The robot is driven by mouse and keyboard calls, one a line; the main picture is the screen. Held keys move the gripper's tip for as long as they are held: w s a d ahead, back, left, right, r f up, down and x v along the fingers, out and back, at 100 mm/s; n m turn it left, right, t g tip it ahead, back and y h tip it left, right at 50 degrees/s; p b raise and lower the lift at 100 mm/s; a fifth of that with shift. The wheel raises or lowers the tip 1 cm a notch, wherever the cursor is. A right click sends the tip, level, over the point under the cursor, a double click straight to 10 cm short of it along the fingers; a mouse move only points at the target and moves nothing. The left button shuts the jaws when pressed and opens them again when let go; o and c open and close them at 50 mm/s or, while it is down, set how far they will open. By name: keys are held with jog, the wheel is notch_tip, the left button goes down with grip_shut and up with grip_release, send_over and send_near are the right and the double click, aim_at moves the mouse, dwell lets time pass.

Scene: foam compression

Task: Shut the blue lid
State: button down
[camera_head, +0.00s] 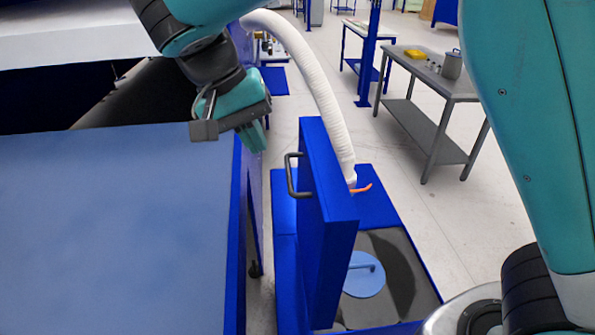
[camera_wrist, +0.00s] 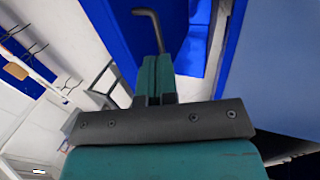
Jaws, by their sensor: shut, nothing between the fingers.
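The blue lid (camera_head: 330,230) stands open, nearly upright, on a blue box (camera_head: 288,265). Its dark bent handle (camera_head: 291,176) sticks out on the left face, towards the blue table. The box's opening shows a dark inside and a light-blue round disc (camera_head: 364,276). My gripper (camera_head: 256,138) is shut and empty, up and left of the lid, apart from the handle in the head view. In the wrist view the shut fingertips (camera_wrist: 156,65) point towards the handle (camera_wrist: 150,22), which overlaps them in the picture; I cannot tell the gap.
A large blue table (camera_head: 110,235) fills the left, beside the box. A white ribbed hose (camera_head: 318,90) runs down behind the lid, with an orange piece (camera_head: 362,188) near its end. A grey workbench (camera_head: 430,75) stands farther back right. Open floor lies right of the box.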

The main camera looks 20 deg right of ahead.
send_near(311, 196)
notch_tip(311, 196, down, 5)
jog(key=a, duration=0.2)
jog(key=shift+w+d+r+p, duration=0.1)
jog(key=shift+d+r+p, duration=0.05)
jog(key=shift+d+p, duration=0.4)
jog(key=shift+d+r+p, duration=0.15)
jog(key=shift+d+p, duration=0.15)
jog(key=shift+d, duration=0.35)
jog(key=shift+d+f, duration=0.2)
jog(key=shift+d, duration=0.4)
jog(key=shift+d+f, duration=0.1)
